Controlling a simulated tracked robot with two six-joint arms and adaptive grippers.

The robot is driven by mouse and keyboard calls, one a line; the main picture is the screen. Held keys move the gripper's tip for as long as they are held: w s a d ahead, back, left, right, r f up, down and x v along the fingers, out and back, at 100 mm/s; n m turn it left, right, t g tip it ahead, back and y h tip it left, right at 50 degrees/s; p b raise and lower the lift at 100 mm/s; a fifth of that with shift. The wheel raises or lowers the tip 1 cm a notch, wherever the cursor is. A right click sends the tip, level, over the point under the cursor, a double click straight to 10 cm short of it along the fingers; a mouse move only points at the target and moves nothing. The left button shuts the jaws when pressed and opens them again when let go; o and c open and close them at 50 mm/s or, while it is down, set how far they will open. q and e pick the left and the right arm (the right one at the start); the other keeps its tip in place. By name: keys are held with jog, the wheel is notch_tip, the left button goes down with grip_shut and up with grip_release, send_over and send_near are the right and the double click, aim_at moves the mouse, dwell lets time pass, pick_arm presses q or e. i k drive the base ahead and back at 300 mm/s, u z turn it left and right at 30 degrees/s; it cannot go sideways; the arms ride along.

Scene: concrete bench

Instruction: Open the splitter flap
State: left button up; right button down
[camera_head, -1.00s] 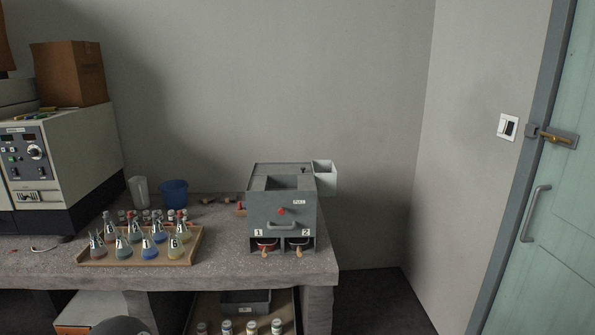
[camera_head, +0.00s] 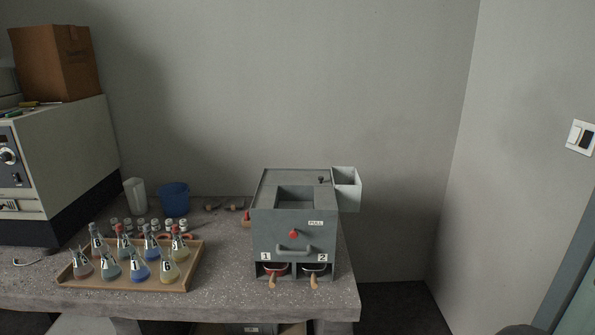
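The splitter (camera_head: 270,224) is a grey metal box near the right end of the concrete bench. Its top has a square opening (camera_head: 296,196). The front has a red knob (camera_head: 294,234), a grey bar handle (camera_head: 294,250) and a PULL label (camera_head: 316,223). Two bays marked 1 and 2 below hold a red pan (camera_head: 276,268) and a dark pan (camera_head: 314,268) with wooden handles. I cannot tell which panel is the flap or whether it is open. Neither of my grippers is in view.
A wooden tray (camera_head: 190,272) of several flasks stands left of the splitter. A blue bucket (camera_head: 174,199) and clear beaker (camera_head: 136,195) stand behind it. A grey open box (camera_head: 347,188) adjoins the splitter's right side. The bench (camera_head: 225,285) has bare room between tray and splitter.

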aim_at(270, 177)
jog(key=z, duration=0.1)
jog(key=i, duration=0.85)
jog(key=z, duration=0.55)
